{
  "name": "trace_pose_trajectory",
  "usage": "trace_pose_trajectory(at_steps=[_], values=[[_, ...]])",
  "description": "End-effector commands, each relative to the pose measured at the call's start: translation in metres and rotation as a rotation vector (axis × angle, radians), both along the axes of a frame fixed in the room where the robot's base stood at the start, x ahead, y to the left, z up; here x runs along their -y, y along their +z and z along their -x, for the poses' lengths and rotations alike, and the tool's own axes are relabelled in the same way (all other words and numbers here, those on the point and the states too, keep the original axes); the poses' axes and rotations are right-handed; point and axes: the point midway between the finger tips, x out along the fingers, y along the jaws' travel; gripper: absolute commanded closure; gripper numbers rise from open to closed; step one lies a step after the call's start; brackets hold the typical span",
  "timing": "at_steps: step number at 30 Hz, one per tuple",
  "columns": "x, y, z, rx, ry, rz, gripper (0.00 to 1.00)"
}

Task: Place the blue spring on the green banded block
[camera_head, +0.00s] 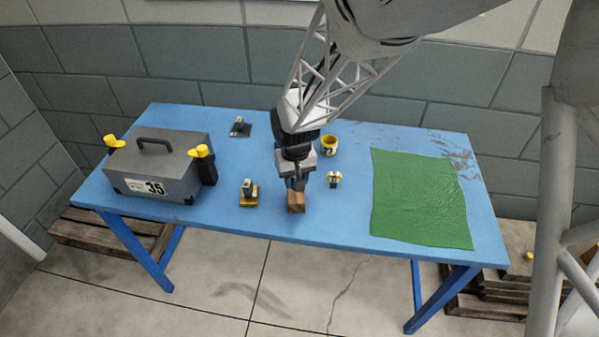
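I cannot make out a blue spring or a green banded block anywhere on the blue table (230,218). My gripper (298,187) points down over the front middle of the table. A small brown block (296,204) is directly below its fingertips. I cannot tell whether the fingers touch or hold it, or whether the block rests on the table. My arm and gripper hide part of the table behind them.
A grey case (160,170) marked 35, with yellow-topped parts, stands at left. A yellow-based piece (248,193), a dark-based piece (240,127), a yellow cup (328,144) and a small yellow-and-white piece (335,179) surround my gripper. A green cloth (418,198) lies at right.

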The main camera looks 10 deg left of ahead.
Motion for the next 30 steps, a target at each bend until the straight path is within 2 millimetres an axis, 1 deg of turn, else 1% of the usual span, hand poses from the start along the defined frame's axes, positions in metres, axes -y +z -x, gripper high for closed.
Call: trace_pose_trajectory(at_steps=[8, 11, 16, 19, 30], values=[[0.0, -0.002, 0.0, 0.0, 0.0, 0.0, 0.89], [0.0, -0.009, 0.0, -0.001, 0.0, 0.0, 0.89], [0.0, -0.028, 0.001, -0.002, 0.0, 0.001, 0.89], [0.0, -0.034, 0.0, -0.001, 0.0, 0.0, 0.89], [0.0, -0.036, 0.0, 0.0, 0.0, 0.0, 0.89]])
